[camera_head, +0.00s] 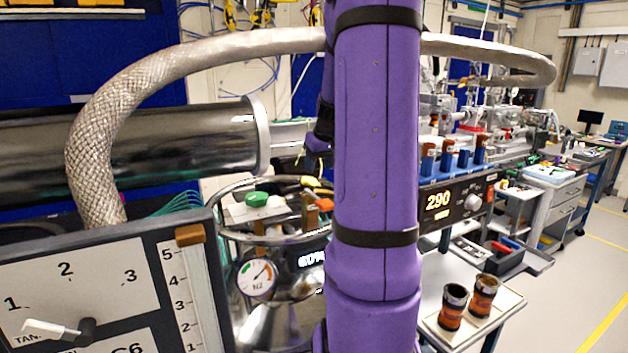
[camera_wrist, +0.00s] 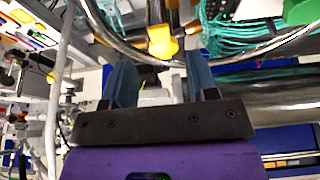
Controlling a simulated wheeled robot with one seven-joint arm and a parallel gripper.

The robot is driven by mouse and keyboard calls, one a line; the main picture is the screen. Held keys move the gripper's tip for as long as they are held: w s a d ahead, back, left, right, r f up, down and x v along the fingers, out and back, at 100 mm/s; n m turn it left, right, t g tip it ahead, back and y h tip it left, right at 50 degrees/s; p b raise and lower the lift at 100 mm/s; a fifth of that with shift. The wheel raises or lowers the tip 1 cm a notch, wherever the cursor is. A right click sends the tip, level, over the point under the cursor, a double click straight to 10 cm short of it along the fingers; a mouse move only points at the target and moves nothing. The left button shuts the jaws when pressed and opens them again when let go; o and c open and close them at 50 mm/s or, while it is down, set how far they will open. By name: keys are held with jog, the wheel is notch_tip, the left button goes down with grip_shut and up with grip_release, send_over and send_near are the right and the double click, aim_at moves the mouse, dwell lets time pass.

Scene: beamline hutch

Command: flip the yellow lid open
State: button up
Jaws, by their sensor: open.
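The yellow lid (camera_wrist: 162,42) shows in the wrist view just past my fingertips, between the two fingers in the picture. In the head view a small yellow piece (camera_head: 312,182) shows on top of the round metal vessel, just left of my purple arm; it seems to be the same lid. My gripper (camera_wrist: 162,68) is open, with its two blue fingers apart and nothing held between them. I cannot tell whether the fingers touch the lid. In the head view my arm hides most of the gripper and part of the vessel top.
A green knob or cap (camera_head: 257,200) sits left of the yellow piece. A gauge marked N2 (camera_head: 257,278) is on the vessel (camera_head: 275,325). A braided hose (camera_head: 110,130) arches overhead. A dial panel (camera_head: 90,285) stands at front left. Two brown-banded jars (camera_head: 453,307) stand on a tray at right.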

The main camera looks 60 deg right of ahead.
aim_at(315, 184)
jog(key=x, duration=0.5)
jog(key=shift+w+d+f, duration=0.1)
jog(key=shift+f, duration=0.25)
grip_shut()
